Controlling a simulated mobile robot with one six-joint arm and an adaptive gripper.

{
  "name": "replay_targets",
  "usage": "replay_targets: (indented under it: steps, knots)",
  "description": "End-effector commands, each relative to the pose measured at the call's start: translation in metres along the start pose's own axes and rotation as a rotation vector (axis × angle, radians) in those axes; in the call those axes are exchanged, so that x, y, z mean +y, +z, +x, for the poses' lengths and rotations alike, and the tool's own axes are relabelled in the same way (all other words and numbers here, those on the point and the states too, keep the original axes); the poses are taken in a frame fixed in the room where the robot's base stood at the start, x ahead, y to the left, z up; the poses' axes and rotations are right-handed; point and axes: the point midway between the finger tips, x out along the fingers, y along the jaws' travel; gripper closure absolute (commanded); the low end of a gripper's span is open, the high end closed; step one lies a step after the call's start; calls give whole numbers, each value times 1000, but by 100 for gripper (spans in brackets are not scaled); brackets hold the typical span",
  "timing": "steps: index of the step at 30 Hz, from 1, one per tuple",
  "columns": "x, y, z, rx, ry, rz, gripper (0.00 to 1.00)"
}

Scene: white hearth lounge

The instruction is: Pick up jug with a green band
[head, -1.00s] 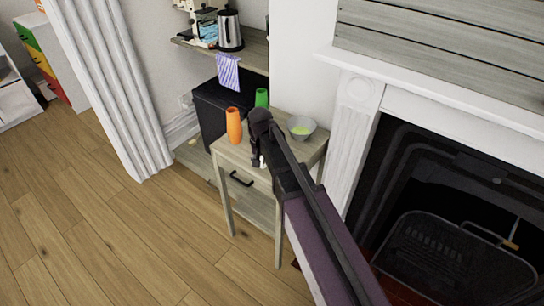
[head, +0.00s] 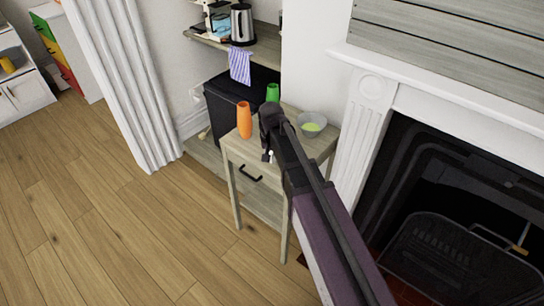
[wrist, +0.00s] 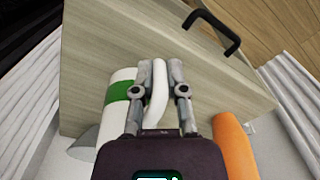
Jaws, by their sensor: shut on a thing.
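The jug with a green band (wrist: 122,91) is white and shows left of my fingers in the wrist view, with its white handle (wrist: 159,92) between them. My gripper (wrist: 160,78) is shut on that handle, above the wooden side table (wrist: 105,45). In the head view my gripper (head: 268,150) is over the same table (head: 243,150), and my arm hides nearly all of the jug. I cannot tell whether the jug touches the tabletop.
An orange vase (head: 244,120) stands left of my gripper, also close by in the wrist view (wrist: 234,145). A green vessel (head: 272,92) stands behind, and a grey bowl (head: 312,125) to the right. The fireplace (head: 440,200) is at right; open floor (head: 130,230) lies left.

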Motion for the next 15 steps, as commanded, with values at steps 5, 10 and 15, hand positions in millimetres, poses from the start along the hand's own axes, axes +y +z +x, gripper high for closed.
replay_targets:
  steps: [5,10,15]
  knots:
    - [0,0,-10,0,0,0,100]
    - [0,0,-23,0,0,0,100]
    - [0,0,-38,0,0,1,100]
